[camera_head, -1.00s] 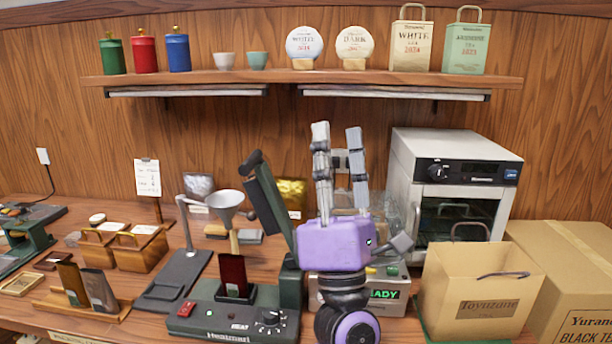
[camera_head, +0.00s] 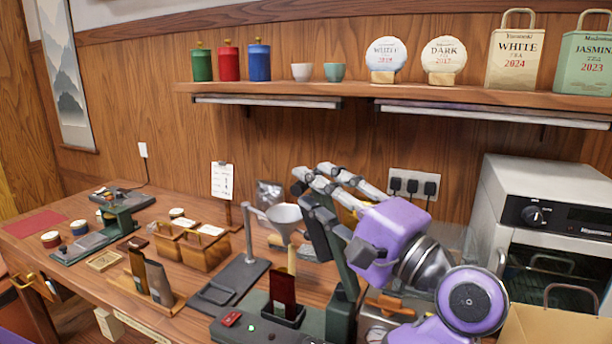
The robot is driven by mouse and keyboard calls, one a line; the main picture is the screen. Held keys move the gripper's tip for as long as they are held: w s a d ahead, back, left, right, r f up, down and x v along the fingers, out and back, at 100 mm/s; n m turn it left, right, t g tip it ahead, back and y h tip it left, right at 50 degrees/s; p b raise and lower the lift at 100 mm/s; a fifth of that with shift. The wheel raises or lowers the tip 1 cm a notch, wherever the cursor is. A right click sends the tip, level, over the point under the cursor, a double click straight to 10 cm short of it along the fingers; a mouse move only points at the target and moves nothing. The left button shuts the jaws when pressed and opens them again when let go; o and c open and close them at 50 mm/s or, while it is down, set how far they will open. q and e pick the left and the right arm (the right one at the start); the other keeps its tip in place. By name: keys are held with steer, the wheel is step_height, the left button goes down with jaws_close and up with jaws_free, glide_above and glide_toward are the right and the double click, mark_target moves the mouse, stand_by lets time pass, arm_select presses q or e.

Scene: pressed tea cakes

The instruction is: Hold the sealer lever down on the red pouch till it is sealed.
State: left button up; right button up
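The heat sealer (camera_head: 262,332) is a dark green machine at the bottom middle, cut off by the frame edge. Its lever (camera_head: 346,268) is raised and tilted back. The red pouch (camera_head: 283,288) stands upright in a dark holder at the front of the sealer. The gripper hides part of the lever.
A funnel (camera_head: 285,214) on a stand is left of the lever. Dark pouches in a wooden rack (camera_head: 172,302) and wooden boxes (camera_head: 204,256) stand further left. An oven (camera_head: 495,190) and a paper bag (camera_head: 560,330) are at right. A shelf (camera_head: 300,87) runs above.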

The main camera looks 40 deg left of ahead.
arm_select(q)
steer(key=shift+p+x, duration=0.3)
steer(key=shift+x, duration=0.85)
steer(key=shift+a+r, duration=0.1)
steer(key=shift+a, duration=0.2)
jaws_close()
